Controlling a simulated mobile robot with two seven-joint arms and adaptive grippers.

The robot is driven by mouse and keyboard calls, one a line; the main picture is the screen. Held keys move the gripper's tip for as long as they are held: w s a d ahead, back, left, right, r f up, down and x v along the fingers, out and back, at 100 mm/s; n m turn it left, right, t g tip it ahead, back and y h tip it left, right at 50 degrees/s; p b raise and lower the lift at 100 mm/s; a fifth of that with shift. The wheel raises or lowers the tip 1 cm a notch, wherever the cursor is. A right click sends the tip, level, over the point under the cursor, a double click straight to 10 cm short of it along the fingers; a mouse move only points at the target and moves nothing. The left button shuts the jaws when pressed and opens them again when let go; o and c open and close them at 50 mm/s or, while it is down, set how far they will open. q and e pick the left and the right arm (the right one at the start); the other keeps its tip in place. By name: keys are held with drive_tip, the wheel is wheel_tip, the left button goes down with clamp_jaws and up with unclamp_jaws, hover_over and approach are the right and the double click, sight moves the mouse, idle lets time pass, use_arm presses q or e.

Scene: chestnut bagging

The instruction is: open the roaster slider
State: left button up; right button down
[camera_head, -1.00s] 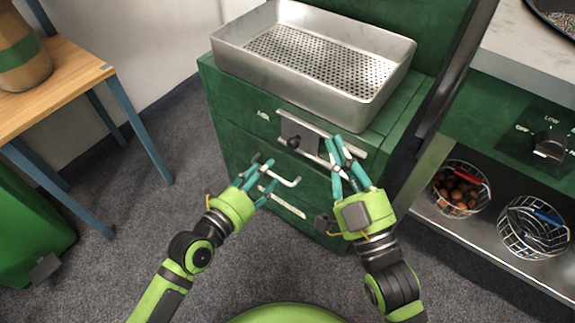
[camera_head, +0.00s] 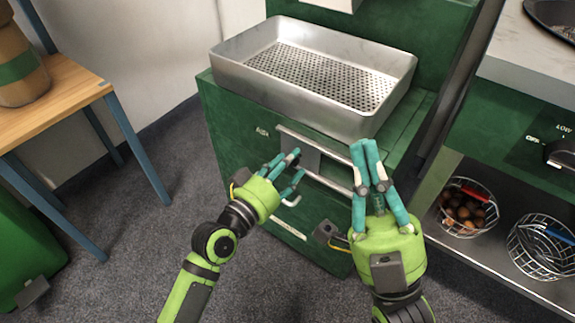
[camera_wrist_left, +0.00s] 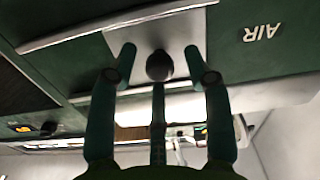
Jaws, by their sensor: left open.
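The roaster slider is a grey metal plate (camera_head: 312,160) with a round black knob, set between two pale rails on the front of the green roaster (camera_head: 235,130). In the left wrist view the plate (camera_wrist_left: 150,40) and the knob (camera_wrist_left: 159,66) are close. My left gripper (camera_head: 297,165) is open at the slider, and the left wrist view shows the knob between its fingertips (camera_wrist_left: 160,58), with gaps on both sides. In the head view the gripper hides the knob. My right gripper (camera_head: 365,148) stands by the right end of the rails, its fingertips together and holding nothing visible.
A perforated metal tray (camera_head: 225,70) sits on top of the roaster. At right, a shelf (camera_head: 470,243) holds a basket of chestnuts (camera_head: 466,208) and another wire basket (camera_head: 540,247). A wooden table (camera_head: 60,90) is at left.

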sight(317, 163)
use_arm(q)
clamp_jaws()
